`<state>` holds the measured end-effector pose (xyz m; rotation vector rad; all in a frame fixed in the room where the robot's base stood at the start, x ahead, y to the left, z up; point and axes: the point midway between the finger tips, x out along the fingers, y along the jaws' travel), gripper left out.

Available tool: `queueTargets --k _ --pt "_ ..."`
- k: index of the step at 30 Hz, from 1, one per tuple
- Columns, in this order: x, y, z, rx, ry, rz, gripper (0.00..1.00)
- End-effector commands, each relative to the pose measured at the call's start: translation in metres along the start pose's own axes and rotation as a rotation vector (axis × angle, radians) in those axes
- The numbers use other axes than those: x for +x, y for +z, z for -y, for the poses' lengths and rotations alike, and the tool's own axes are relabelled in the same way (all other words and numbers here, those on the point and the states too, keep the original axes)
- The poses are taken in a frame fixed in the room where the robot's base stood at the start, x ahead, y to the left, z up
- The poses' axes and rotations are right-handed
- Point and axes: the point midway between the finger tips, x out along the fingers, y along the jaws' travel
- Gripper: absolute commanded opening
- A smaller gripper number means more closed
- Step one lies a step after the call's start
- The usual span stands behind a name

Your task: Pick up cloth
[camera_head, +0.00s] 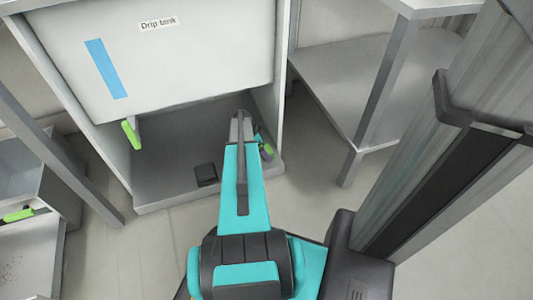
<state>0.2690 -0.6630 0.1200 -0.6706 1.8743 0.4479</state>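No cloth can be made out with certainty. A small patch of green, purple and teal (265,148) shows just right of the far end of my arm, low inside the cabinet. It is too small and too covered to tell what it is. My teal and grey arm reaches forward into the open space under the drip tank. My gripper's fingers are hidden beyond the arm, so I cannot see whether they hold anything.
The white drip tank (165,55) with a blue strip hangs above the cabinet floor (160,165). A green tap (131,134) sticks out below it. A small dark block (206,174) lies on the floor. A metal shelf (340,85) stands right, a grey unit (35,245) left.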

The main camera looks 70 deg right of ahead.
Motion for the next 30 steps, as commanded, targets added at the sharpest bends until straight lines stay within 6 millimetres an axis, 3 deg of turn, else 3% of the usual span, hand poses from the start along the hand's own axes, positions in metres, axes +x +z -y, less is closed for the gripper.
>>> queueTargets --k 4,21,22,30 --pt "0.0122 -0.0001 0.0001 0.001 0.001 0.000 0.97" --pt "0.0126 -0.0004 -0.0003 0.001 0.000 0.000 0.97" --pt "0.0126 -0.0004 -0.0003 0.001 0.000 0.000 0.95" --pt "0.0127 -0.0004 -0.0002 0.001 0.000 0.000 0.52"
